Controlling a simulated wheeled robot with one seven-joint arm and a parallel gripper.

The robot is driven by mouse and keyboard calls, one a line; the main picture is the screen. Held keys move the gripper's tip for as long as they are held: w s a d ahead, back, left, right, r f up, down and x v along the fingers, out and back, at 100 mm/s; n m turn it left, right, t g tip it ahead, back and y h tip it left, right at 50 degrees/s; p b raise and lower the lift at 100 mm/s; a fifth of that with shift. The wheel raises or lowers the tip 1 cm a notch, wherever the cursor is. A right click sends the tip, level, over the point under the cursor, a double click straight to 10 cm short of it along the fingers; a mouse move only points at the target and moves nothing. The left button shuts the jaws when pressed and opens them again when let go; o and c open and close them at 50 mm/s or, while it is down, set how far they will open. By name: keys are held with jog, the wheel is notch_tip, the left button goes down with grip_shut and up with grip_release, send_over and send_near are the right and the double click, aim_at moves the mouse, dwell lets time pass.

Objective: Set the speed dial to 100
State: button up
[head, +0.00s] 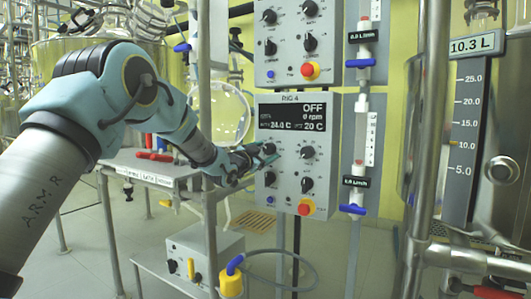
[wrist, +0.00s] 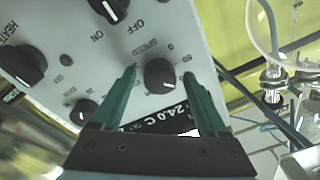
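The RIG 4 control box (head: 292,190) has a display (head: 291,117) reading OFF, 0 rpm, 24.0 C and 20 C. The speed dial (wrist: 160,75) is a round black knob by the word SPEED, upside down in the wrist view.
Close by are the other upper knob (head: 307,152), an ON/OFF knob (wrist: 108,8), the heater knob (wrist: 24,65) and a red-and-yellow stop button (head: 306,207). A similar box (head: 291,40) hangs above. A steel post (head: 430,120) stands to the right, a metal table (head: 150,168) to the left.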

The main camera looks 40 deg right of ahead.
jog(key=v, duration=1)
jog(key=shift+s+a, duration=0.1)
jog(key=shift+a, duration=0.3)
jog(key=shift+s, duration=0.1)
